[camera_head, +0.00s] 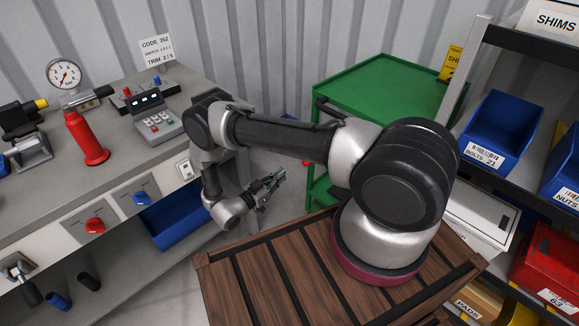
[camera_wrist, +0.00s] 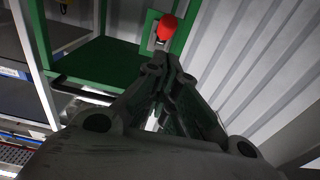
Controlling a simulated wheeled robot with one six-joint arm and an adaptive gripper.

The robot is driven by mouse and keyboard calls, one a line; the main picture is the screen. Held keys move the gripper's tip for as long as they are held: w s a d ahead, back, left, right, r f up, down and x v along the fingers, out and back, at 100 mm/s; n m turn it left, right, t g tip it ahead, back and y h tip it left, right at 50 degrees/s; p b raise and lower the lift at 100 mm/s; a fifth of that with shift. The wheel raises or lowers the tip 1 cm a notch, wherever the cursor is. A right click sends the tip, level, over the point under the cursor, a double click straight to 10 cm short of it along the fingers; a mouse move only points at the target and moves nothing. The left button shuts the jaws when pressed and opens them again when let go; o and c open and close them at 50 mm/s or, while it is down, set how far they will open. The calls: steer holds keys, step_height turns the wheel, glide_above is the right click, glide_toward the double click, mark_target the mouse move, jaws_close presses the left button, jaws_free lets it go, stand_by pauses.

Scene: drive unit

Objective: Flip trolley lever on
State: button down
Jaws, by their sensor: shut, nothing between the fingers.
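The green trolley (camera_head: 385,88) stands behind my arm in the head view, and its green panels also show in the wrist view (camera_wrist: 100,65). A lever with a red knob (camera_wrist: 166,27) is on a pale plate on a green panel of the trolley. In the head view only a small red spot (camera_head: 306,163) shows beside the trolley's leg, probably that knob. My gripper (camera_head: 277,177) is shut and empty, pointing toward the trolley's side. In the wrist view its fingertips (camera_wrist: 162,65) appear just below the knob; I cannot tell whether they touch it. The lever's lower part is partly hidden by the fingers.
A grey workbench (camera_head: 125,190) with a gauge, a red cylinder and a control box stands at the left. A shelf with blue bins (camera_head: 503,125) stands close at the right. Corrugated wall runs behind. Bare floor shows between the bench and the trolley.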

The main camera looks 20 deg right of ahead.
steer(key=s+a+f, duration=0.3)
steer(key=a, duration=0.5)
steer(key=shift+a+f, duration=0.2)
